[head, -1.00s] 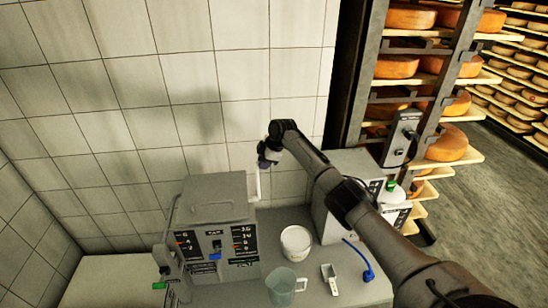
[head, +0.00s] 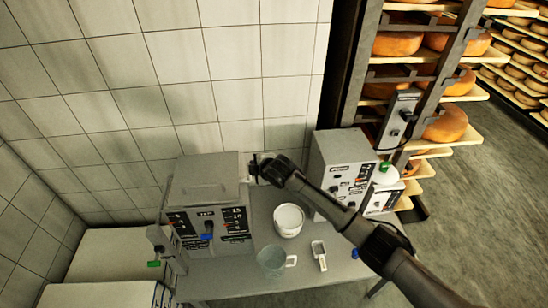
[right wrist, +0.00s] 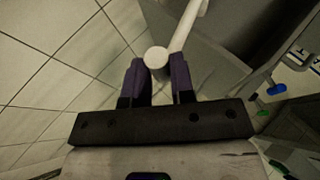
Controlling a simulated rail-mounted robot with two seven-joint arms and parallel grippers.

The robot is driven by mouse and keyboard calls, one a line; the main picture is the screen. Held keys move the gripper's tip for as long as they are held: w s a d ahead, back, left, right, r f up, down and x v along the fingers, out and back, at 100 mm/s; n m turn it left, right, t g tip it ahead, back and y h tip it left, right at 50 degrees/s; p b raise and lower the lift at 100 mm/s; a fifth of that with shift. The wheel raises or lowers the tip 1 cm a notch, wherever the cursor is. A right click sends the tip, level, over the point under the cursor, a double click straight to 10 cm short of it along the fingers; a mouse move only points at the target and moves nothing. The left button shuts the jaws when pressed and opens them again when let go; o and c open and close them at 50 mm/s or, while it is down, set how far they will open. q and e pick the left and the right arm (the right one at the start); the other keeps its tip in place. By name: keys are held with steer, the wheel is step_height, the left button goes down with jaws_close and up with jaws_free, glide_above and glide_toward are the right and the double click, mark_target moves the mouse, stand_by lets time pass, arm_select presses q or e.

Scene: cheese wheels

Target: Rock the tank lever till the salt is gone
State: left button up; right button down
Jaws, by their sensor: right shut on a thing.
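The tank is a grey box (head: 205,182) with a dark marked front panel, at the left of the table in the head view. The lever (right wrist: 188,28) is a pale rod with a round knob (right wrist: 156,57), at the tank's side in the right wrist view. My right gripper (head: 256,168) is at the tank's right side. Its purple fingers (right wrist: 157,72) are shut on the knob, one on each side. In the head view the lever is mostly hidden by the gripper. The inside of the tank is hidden, so I see no salt there. My left gripper is out of view.
A white tub (head: 289,220), a clear jug (head: 272,262) and a white scoop (head: 319,255) stand on the table right of and before the tank. A second grey box (head: 341,165) stands behind my right arm. Cheese racks (head: 420,90) rise at the right.

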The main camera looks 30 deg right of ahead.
steer(key=shift+s+a+f, duration=0.25)
steer(key=shift+s+f, duration=0.1)
steer(key=shift+s, duration=0.1)
steer(key=shift+f, duration=0.1)
steer(key=c, duration=1)
jaws_free()
steer(key=shift+s, duration=0.1)
steer(key=shift+o, duration=0.2)
steer(key=v, duration=1.3)
steer(key=shift+s+r+b, duration=0.25)
steer(key=shift+r+b, duration=0.1)
steer(key=shift+r, duration=0.05)
